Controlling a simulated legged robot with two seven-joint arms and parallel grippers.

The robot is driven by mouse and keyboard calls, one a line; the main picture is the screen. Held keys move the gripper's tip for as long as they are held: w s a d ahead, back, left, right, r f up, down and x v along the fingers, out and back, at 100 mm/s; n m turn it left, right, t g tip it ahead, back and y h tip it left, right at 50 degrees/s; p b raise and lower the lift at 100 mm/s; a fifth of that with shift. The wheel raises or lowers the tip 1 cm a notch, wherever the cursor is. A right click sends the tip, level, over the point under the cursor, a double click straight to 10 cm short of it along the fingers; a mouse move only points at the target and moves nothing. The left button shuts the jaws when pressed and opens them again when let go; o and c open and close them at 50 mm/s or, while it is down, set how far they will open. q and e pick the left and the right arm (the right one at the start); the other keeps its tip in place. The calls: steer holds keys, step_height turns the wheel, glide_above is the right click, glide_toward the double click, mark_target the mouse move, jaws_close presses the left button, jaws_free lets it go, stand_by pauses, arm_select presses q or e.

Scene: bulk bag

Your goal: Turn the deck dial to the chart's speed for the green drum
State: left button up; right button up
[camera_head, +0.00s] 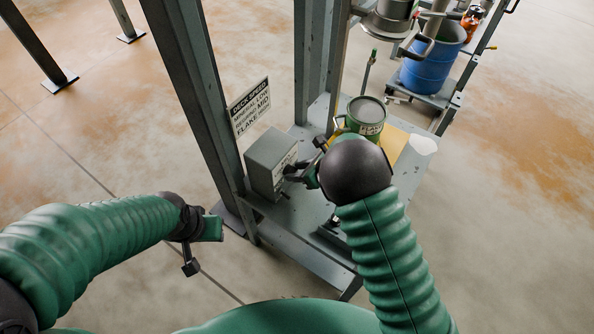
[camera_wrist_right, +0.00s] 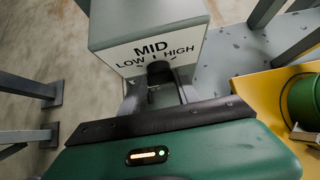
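The grey control box (camera_head: 272,162) stands on the frame's deck, and its label reads LOW, MID, HIGH in the right wrist view (camera_wrist_right: 155,45). The dark dial (camera_wrist_right: 160,73) sits below MID; its pointer is not clear. My right gripper (camera_head: 301,174) is at the box face, its fingers (camera_wrist_right: 160,95) apart on either side of the dial; contact cannot be told. The deck speed chart (camera_head: 249,107) hangs on the post; LOW and MID are readable, but its rows are hard to match. The green drum (camera_head: 366,115) carries a label reading FLAKE. My left gripper (camera_head: 201,248) is open and empty.
A steel post (camera_head: 200,100) rises left of the box. A blue drum (camera_head: 432,62) stands farther back. The floor at left is clear around the frame legs.

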jaws_close()
steer(key=shift+w+d+m+g+y+p, duration=0.2)
steer(key=shift+d+m+g+y+p, duration=0.25)
steer(key=shift+p, duration=0.7)
steer(key=shift+a+g, duration=0.1)
steer(key=shift+g, duration=0.25)
steer(key=shift+w+f+m+g+y+p, duration=0.15)
steer(key=shift+m+g+y+p, duration=0.15)
steer(key=shift+m+g+y, duration=0.2)
steer(key=shift+w+d+f+m+g+y+b, duration=0.15)
steer(key=shift+m+g+y+b, duration=0.15)
steer(key=shift+y, duration=0.15)
steer(key=shift+w+d+f+m+g+y+b, duration=0.1)
steer(key=shift+m+g+y+b, duration=0.1)
steer(key=shift+m+g+y, duration=0.15)
steer(key=shift+r, duration=0.1)
steer(key=o, duration=0.7)
jaws_free()
steer(key=shift+o, duration=0.2)
